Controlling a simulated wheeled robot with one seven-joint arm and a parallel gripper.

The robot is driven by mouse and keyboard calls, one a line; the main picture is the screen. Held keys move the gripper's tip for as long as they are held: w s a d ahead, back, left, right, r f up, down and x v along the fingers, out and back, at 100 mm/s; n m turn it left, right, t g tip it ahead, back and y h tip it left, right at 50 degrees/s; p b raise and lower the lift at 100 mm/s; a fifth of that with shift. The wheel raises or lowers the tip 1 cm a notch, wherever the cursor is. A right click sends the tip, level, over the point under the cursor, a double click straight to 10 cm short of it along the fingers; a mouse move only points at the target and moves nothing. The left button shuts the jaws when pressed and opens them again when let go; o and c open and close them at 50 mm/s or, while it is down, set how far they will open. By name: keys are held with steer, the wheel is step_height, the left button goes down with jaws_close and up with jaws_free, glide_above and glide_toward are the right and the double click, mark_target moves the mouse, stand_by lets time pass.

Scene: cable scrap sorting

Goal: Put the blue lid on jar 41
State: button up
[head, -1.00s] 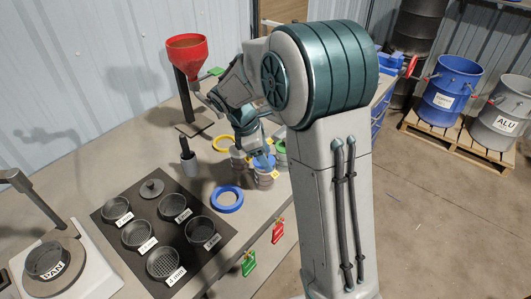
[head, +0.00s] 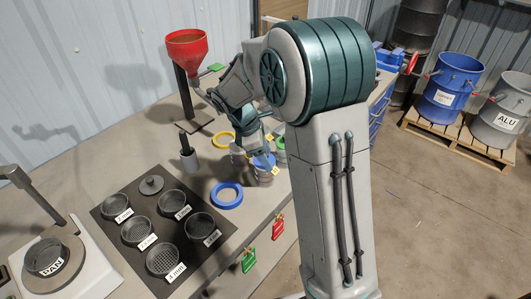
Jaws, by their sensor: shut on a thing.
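My gripper (head: 263,158) is at the workbench's right part, pointing down, with its fingers at a blue lid (head: 262,164). The gripper is shut on the blue lid and partly hides it. A clear jar with dark contents (head: 264,178) stands directly under the lid and carries a yellow tag (head: 275,170). I cannot read the number on the tag, and I cannot tell whether the lid is fully seated on the rim. Other jars stand close behind, one with a green top (head: 280,143), partly hidden by my arm.
A black mat (head: 192,247) holds several sieves. A dark-handled tool in a grey holder (head: 188,155), a red funnel (head: 187,45) and a scale (head: 72,270) stand around it.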

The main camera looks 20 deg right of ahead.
steer(key=shift+d, duration=0.1)
steer(key=o, duration=1)
steer(key=shift+o, duration=0.2)
steer(key=v, duration=1.3)
steer(key=s+d+f+m+t+y, duration=0.1)
steer(key=s+d+m+t+y, duration=0.1)
steer(key=s+m, duration=0.6)
steer(key=s+d+f+m+t+y, duration=0.1)
steer(key=s+d+f+m+y, duration=0.1)
steer(key=s+m, duration=0.6)
steer(key=s, duration=0.6)
steer(key=shift+d+f+t, duration=0.2)
steer(key=shift+d+t, duration=0.2)
